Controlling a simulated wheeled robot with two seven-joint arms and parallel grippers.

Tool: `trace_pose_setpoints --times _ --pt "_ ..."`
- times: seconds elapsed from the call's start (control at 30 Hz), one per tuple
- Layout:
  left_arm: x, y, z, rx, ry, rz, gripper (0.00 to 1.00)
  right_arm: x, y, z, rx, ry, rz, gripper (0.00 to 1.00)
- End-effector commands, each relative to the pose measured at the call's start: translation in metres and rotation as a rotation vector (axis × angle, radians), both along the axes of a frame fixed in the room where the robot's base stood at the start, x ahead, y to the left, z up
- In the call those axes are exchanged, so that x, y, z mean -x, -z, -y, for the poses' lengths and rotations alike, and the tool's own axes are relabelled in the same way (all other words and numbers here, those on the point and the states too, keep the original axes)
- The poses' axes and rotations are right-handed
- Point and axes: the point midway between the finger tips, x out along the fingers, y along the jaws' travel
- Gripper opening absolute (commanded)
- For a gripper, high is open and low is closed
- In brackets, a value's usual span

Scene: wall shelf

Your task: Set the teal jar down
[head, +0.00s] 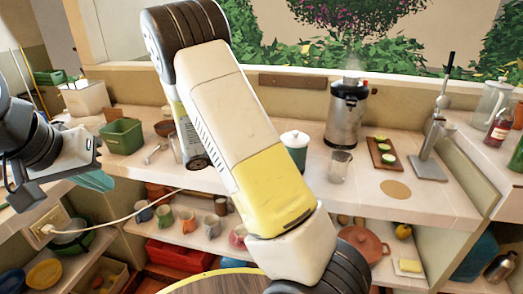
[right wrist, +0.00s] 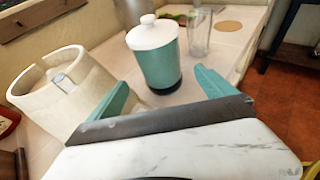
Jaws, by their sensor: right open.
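The teal jar (head: 295,155) with a white lid stands upright on the light tiled counter (head: 385,205), behind my right arm in the head view. In the right wrist view the teal jar (right wrist: 160,62) also stands upright on the counter. My right gripper (right wrist: 163,78) is open, its two teal fingers apart, with the jar in line with the gap between them. I see no clear finger contact with the jar. The head view does not show the right gripper, hidden by my arm. My left gripper (head: 92,180) is at the far left, away from the jar; its finger opening is unclear.
A clear glass (head: 340,166) stands just right of the jar, with a steel urn (head: 346,112) behind it. A board with green slices (head: 384,153) and a round tan mat (head: 395,189) lie farther right. A green bin (head: 122,136) is at left. Mugs fill the shelf below.

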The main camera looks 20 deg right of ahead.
Motion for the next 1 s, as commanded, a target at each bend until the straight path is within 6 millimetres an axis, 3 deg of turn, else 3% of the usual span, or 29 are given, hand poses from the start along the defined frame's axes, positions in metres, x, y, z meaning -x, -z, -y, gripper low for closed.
trace_pose_setpoints --times 0.17,0.37,0.7,1.0 --pt "0.0 0.0 0.0 0.0 0.0 0.0 0.0 0.02 -0.007 0.002 -0.111 0.088 0.054 0.95" --pt "0.0 0.0 0.0 0.0 0.0 0.0 0.0 0.081 -0.023 0.002 -0.476 0.384 0.252 0.95" --pt "0.0 0.0 0.0 0.0 0.0 0.0 0.0 0.167 -0.08 -0.047 -1.108 0.896 0.651 0.95" --pt "0.0 0.0 0.0 0.0 0.0 0.0 0.0 0.217 -0.145 -0.095 -1.557 1.226 0.959 0.95"
